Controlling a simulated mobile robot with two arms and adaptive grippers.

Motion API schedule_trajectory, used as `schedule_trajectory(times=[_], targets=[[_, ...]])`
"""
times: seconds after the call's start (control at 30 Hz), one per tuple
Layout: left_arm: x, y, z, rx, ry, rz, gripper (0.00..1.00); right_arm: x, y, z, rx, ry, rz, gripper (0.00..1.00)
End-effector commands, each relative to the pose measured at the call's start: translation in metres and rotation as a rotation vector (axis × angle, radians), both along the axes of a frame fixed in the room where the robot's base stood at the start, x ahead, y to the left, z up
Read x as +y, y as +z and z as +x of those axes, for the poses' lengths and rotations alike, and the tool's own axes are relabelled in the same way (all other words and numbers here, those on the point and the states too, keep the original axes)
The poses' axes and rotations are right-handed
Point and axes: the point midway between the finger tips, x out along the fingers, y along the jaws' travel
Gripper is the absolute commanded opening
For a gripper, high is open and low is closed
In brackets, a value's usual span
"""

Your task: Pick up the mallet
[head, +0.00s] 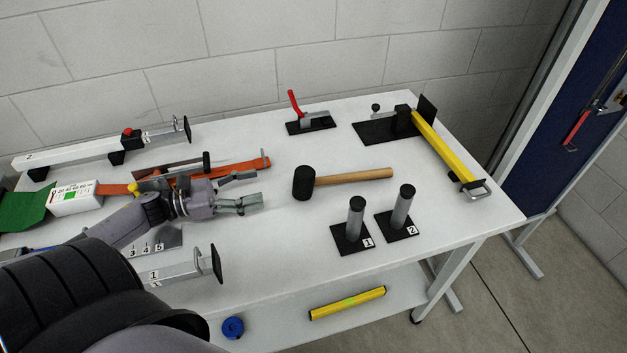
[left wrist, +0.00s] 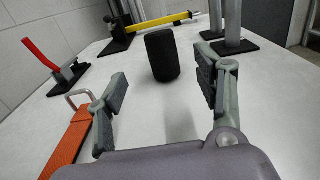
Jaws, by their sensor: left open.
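The mallet lies on the white table, with a black head (head: 304,182) at its left end and a light wooden handle (head: 355,177) pointing right. My left gripper (head: 258,189) is open and empty, a short way left of the mallet head, with its fingers pointing at it. In the left wrist view the black mallet head (left wrist: 162,55) stands ahead, between and beyond the two open fingers (left wrist: 163,95). It hides the handle there. My right gripper is not in view.
Two posts on black bases (head: 352,224) (head: 400,212) stand right of the mallet, towards the front. An orange clamp (head: 240,168) lies beside my left gripper.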

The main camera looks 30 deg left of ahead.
Motion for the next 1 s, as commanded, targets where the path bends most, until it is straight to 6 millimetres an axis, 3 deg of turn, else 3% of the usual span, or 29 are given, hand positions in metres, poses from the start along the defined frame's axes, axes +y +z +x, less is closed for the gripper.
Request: schedule_trajectory(times=[0.1,0.3,1.0], targets=[[-0.018,0.004,0.022,-0.002,-0.001,-0.002,0.62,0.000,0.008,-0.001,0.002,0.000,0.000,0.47],[-0.038,0.002,0.046,-0.001,0.001,-0.002,0.62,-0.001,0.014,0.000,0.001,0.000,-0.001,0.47],[-0.079,0.003,0.092,0.001,0.001,-0.001,0.62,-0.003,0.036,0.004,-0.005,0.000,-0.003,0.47]])
